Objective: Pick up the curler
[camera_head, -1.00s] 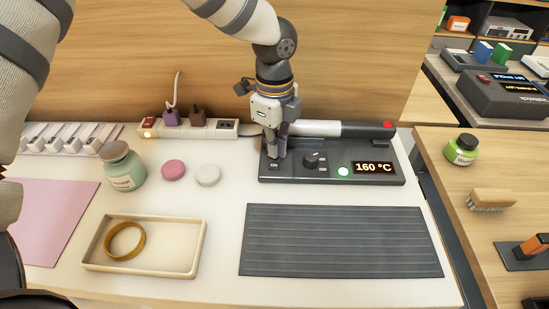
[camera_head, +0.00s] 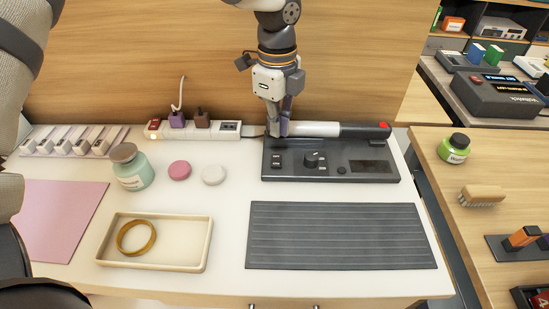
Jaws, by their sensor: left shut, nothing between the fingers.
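The curler (camera_head: 340,130) lies across the back of a dark control base (camera_head: 330,165). It has a pale barrel on the left, a black handle on the right and a red end. My left gripper (camera_head: 278,132) points down at the left end of the base, by the curler's barrel. Its fingers are shut and empty. The base has a knob (camera_head: 311,159); its display (camera_head: 371,166) is dark and its indicator is unlit. My right gripper is not in view.
A dark ribbed mat (camera_head: 340,235) lies in front of the base. A tray (camera_head: 185,240) with a yellow ring, a green jar (camera_head: 133,168) and two round discs stand to the left. A power strip (camera_head: 195,128) with plugs runs along the back wall.

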